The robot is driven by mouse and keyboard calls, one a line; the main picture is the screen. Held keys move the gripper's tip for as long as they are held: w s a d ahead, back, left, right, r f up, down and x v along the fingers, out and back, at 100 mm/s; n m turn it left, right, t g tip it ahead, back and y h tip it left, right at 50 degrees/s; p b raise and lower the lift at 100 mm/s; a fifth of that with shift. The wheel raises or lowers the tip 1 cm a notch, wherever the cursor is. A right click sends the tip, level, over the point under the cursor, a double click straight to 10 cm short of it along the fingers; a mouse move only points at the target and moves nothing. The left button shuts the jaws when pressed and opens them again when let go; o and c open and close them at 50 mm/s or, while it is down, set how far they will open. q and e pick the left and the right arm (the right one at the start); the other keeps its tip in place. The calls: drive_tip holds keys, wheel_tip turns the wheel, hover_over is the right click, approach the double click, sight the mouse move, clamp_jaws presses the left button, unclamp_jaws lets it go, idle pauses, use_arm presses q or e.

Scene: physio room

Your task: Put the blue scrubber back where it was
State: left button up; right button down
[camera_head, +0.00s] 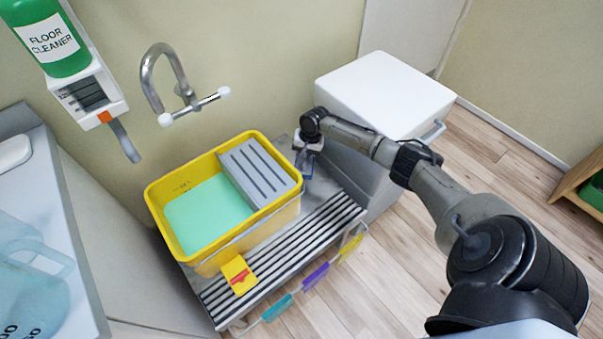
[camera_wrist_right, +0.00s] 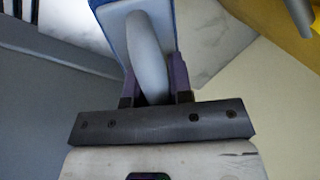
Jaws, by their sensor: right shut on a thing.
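My right gripper (camera_head: 308,150) is just right of the yellow bucket, above the back end of the ribbed steel drainboard. It is shut on the scrubber (camera_head: 304,166), which is small and partly hidden by the gripper in the head view. In the right wrist view the scrubber has a grey curved handle (camera_wrist_right: 148,55) between the fingers (camera_wrist_right: 155,88) and a blue body (camera_wrist_right: 118,42) beyond it. I cannot tell whether the scrubber touches the surface below it. My left gripper is not in view.
The yellow bucket (camera_head: 165,225) holds teal liquid and a grey slotted insert (camera_head: 262,172). The drainboard (camera_head: 285,255) is mostly bare, with a yellow-and-red item (camera_head: 238,274) at its front. A white-topped cabinet (camera_head: 385,92) stands right; a tap (camera_head: 170,75) is behind.

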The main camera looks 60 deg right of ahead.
drive_tip(key=x, duration=0.1)
drive_tip(key=b+x, duration=0.2)
drive_tip(key=shift+s+d+f, duration=0.2)
drive_tip(key=shift+s+f, duration=0.05)
drive_tip(key=shift+f, duration=0.1)
drive_tip(key=shift+a+f, duration=0.1)
drive_tip(key=shift+f, duration=0.45)
drive_tip(key=b+x, duration=0.3)
drive_tip(key=shift+s+d+f, duration=0.15)
drive_tip(key=shift+s+d, duration=0.05)
drive_tip(key=shift+d, duration=0.1)
drive_tip(key=shift+a, duration=0.1)
drive_tip(key=shift+f, duration=0.1)
drive_tip(key=c, duration=1)
unclamp_jaws()
